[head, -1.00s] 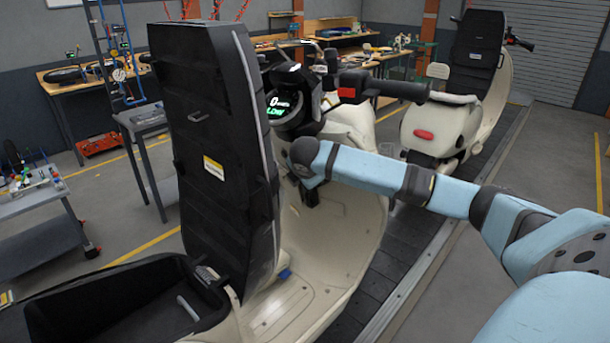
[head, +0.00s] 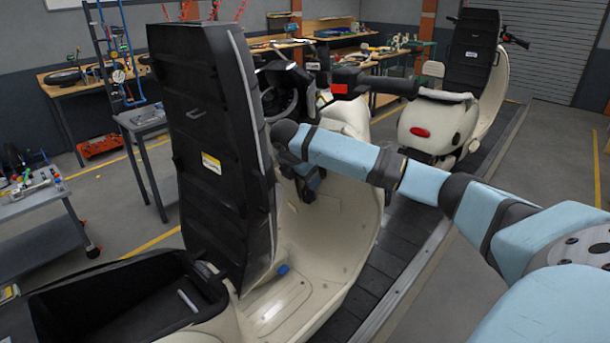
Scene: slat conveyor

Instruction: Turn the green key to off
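The cream scooter (head: 345,220) stands upright with its black seat (head: 205,120) raised. Its dash display (head: 280,90) is dark. The green key is not visible; my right arm's wrist and gripper cover the area below the handlebar. My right arm reaches in from the right, and its gripper (head: 308,188) points down at the inner side of the front shield, mostly hidden behind the wrist. Its fingers cannot be made out clearly. My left gripper is not in view.
The open storage bin (head: 110,310) is at lower left. A second scooter (head: 440,125) stands further along the slat conveyor (head: 375,270). A grey cart (head: 40,205) stands at left.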

